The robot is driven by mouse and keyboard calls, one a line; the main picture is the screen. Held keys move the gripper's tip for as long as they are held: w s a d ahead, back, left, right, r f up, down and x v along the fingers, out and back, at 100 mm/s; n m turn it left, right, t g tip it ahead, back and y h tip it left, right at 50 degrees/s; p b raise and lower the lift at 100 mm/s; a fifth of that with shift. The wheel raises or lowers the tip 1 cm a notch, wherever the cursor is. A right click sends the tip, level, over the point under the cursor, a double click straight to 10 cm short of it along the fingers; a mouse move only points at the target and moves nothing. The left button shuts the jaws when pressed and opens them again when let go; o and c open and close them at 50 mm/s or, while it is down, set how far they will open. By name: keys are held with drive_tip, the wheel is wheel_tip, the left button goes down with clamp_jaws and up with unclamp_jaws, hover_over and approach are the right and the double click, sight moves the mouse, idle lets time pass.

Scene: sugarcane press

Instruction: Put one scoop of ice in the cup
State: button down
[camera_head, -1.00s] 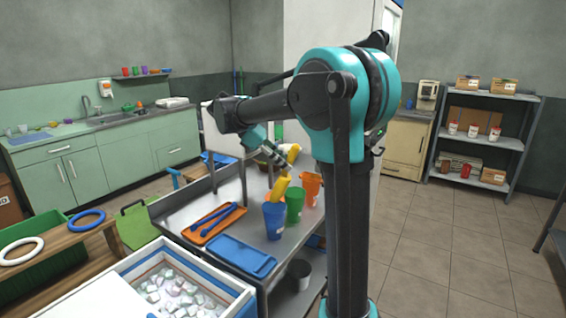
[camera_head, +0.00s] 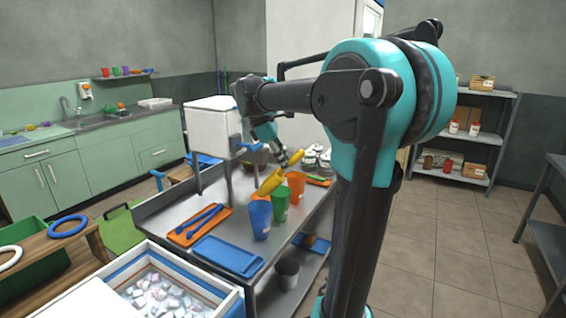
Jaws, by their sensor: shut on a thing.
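My gripper (camera_head: 284,160) is shut on the handle of a yellow scoop (camera_head: 270,183). The scoop slants down to the left, its bowl end showing just above the rims of the cups. Whether ice is in it is too small to tell. A blue cup (camera_head: 260,219), a green cup (camera_head: 280,206) and an orange cup (camera_head: 297,186) stand upright on the steel table; their insides are hidden. Ice (camera_head: 162,296) lies in the open white-and-blue ice box (camera_head: 215,289) at the bottom left, apart from the gripper.
The steel table (camera_head: 160,212) carries an orange tray (camera_head: 186,236) with blue tongs (camera_head: 204,218) and a blue tray (camera_head: 228,255). A white machine (camera_head: 214,126) stands behind. White-lidded containers (camera_head: 315,157) sit at the table's far side. Open floor (camera_head: 450,235) lies to the right.

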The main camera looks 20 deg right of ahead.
drive_tip(key=d+y, duration=0.1)
drive_tip(key=s+d+f+t+y, duration=0.1)
drive_tip(key=d+y, duration=0.1)
drive_tip(key=shift+s+d+f+t, duration=0.15)
drive_tip(key=shift+s+f+t, duration=0.05)
drive_tip(key=shift+s+t, duration=0.1)
drive_tip(key=shift+s+d+f+m+t+y, duration=0.2)
drive_tip(key=shift+s+d+f+t+y, duration=0.15)
drive_tip(key=shift+d+f+y, duration=0.5)
drive_tip(key=shift+s+d+f+m+t+y, duration=0.25)
drive_tip(key=shift+f+t+y, duration=0.25)
drive_tip(key=shift+y, duration=0.65)
